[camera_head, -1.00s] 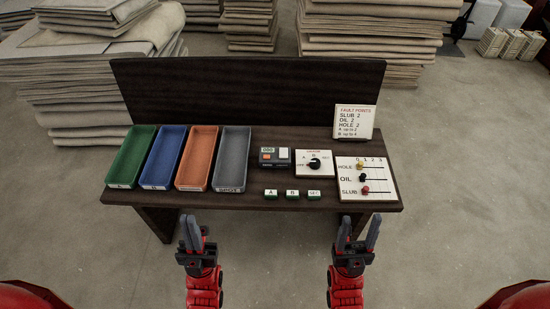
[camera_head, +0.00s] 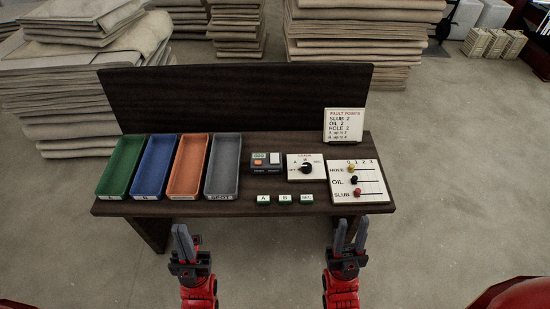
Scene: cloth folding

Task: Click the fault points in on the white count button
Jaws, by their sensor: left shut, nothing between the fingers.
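The counter (camera_head: 266,163) is a small dark grey box on the bench, with a small display, an orange button (camera_head: 259,165) and the white count button (camera_head: 275,158). The display digits are too small to read surely. The fault points card (camera_head: 344,124) stands upright at the bench's right and reads SLUB 2, OIL 2, HOLE 2, with smaller A and B lines below. My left gripper (camera_head: 185,235) is shut and empty in front of the bench, well short of the counter. My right gripper (camera_head: 351,232) is open and empty in front of the slider board. Neither touches anything.
A rotary dial panel (camera_head: 319,174) sits right of the counter. The slider board (camera_head: 375,185) has yellow, black and red knobs near its left side. Green (camera_head: 122,142), blue, orange and grey trays fill the left. Floor in front is clear.

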